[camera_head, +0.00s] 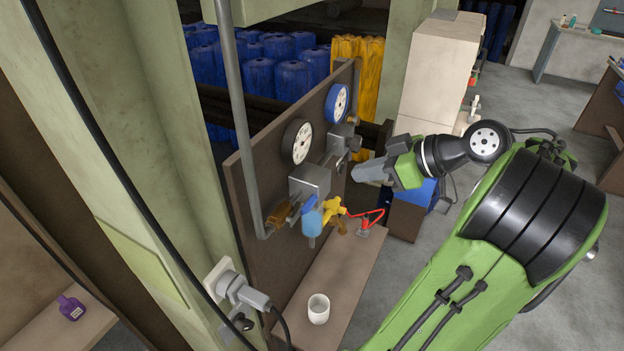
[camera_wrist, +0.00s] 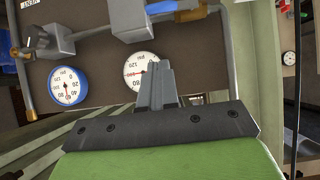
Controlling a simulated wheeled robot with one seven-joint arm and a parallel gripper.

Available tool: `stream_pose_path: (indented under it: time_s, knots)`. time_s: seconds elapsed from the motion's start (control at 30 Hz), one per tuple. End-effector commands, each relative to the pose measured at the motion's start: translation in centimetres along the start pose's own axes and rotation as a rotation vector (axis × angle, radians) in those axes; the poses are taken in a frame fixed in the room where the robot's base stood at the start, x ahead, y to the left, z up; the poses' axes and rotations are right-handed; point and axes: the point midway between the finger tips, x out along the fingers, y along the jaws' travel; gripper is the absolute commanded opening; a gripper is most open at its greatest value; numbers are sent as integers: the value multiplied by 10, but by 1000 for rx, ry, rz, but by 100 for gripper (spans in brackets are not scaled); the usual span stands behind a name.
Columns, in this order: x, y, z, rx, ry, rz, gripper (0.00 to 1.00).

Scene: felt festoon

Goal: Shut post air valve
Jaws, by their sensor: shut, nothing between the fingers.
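The air panel is a brown upright board (camera_head: 250,178) on a post, with pipes and valve parts. A grey valve block (camera_head: 310,180) has a blue lever-like piece (camera_head: 309,204) and a yellow fitting (camera_head: 333,211) beside it, above a blue bowl (camera_head: 312,222). I cannot tell which piece is the post air valve's handle. A black-rimmed gauge (camera_head: 297,141) and a blue-rimmed gauge (camera_head: 338,103) sit higher; both show in the wrist view, blue-rimmed (camera_wrist: 67,86) and white-faced (camera_wrist: 138,70). My gripper (camera_head: 359,173) is shut and empty, in front of the board, apart from the valve parts.
A shelf (camera_head: 335,275) below the panel holds a white cup (camera_head: 318,309) and a red item (camera_head: 364,228). A grey vertical pipe (camera_head: 238,120) runs at the board's left. A plug (camera_head: 235,288) with a black cable sits on the post. Grey floor lies to the right.

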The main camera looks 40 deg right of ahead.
Motion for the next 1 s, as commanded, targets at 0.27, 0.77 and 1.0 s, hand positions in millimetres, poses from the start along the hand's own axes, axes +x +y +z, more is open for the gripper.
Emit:
stream_pose_path:
  time_s: [0.27,0.77,1.0]
  knots:
    - [12,-1,3,0,-3,-4,0]
    - [112,-1,11,6,-2,-3,0]
    - [130,-1,29,3,-2,-3,0]
